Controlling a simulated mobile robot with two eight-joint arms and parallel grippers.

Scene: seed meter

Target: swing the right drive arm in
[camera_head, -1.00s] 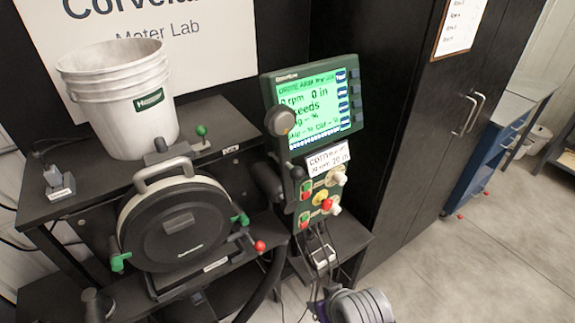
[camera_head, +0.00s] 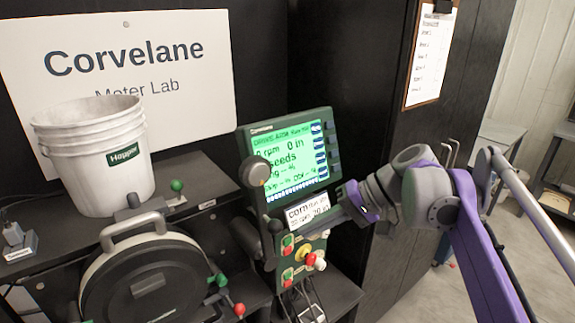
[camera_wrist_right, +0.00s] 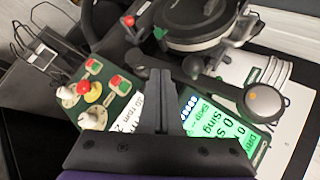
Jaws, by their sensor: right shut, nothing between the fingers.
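At the left edge of the display, a grey round knob (camera_head: 254,172) shows with black parts below it: a cylinder (camera_head: 246,240) and a ball-ended lever (camera_head: 276,228). In the right wrist view a black arm (camera_wrist_right: 225,90) ends in the grey knob (camera_wrist_right: 264,101). I cannot tell for certain which black part is the right drive arm. My right gripper (camera_head: 340,212) is shut and empty in front of the control post, near the corn label. Its dark fingers (camera_wrist_right: 160,75) point toward the black parts in the wrist view, apart from the knob. My left gripper is out of view.
The round seed meter (camera_head: 150,285) with green and red knobs stands at lower left, below a white bucket (camera_head: 95,160). The green display (camera_head: 290,155) and button panel (camera_head: 300,260) are close to my right gripper. A black cabinet (camera_head: 365,80) stands behind.

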